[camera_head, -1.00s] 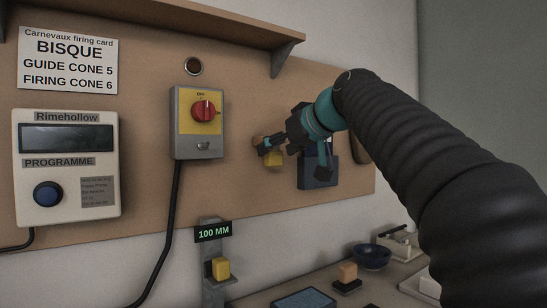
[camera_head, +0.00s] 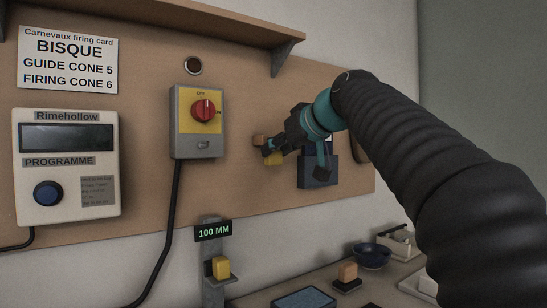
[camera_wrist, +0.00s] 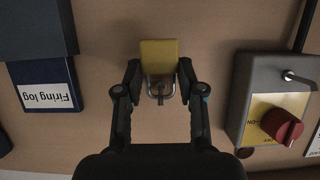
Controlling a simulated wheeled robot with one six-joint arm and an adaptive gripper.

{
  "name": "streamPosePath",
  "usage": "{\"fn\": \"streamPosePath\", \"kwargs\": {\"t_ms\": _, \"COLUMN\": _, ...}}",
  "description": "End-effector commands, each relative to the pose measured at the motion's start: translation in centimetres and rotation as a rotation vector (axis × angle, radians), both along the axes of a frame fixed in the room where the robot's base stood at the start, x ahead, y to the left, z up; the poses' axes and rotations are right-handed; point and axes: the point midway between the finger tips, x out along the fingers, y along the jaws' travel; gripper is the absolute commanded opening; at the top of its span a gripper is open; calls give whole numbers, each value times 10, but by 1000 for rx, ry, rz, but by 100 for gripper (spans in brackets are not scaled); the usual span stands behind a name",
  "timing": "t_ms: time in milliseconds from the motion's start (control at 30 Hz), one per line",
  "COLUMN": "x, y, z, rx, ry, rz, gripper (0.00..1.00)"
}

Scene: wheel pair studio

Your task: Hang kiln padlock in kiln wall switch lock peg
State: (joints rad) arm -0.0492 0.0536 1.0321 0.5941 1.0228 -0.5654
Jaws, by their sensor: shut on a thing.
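The kiln padlock has a yellow body (camera_wrist: 159,56) and a grey metal shackle. My gripper (camera_wrist: 159,80) is shut on it, with a finger at each side; the shackle points back toward my palm. The kiln wall switch (camera_head: 187,137) is a grey box with a yellow plate and red knob. Its small metal lock peg (camera_head: 203,145) is below the knob and empty. The peg also shows in the wrist view (camera_wrist: 290,75).
A dark blue firing log (camera_wrist: 45,86) hangs nearby. A shelf (camera_head: 225,38) is above, and the controller (camera_head: 68,170) is left. A 100 MM bracket (camera_head: 210,290) holds a yellow block. The board between padlock and switch is clear.

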Motion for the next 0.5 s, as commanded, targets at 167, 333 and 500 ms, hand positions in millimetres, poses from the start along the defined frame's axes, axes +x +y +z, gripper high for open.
{"fn": "streamPosePath", "kwargs": {"t_ms": 167, "x": 0, "y": 0, "z": 2, "rx": 0, "ry": 0, "rz": 0, "gripper": 0}}
{"fn": "streamPosePath", "kwargs": {"t_ms": 333, "x": 0, "y": 0, "z": 8, "rx": 0, "ry": 0, "rz": 0, "gripper": 0}}
{"fn": "streamPosePath", "kwargs": {"t_ms": 500, "x": 0, "y": 0, "z": 13, "rx": 0, "ry": 0, "rz": 0, "gripper": 0}}
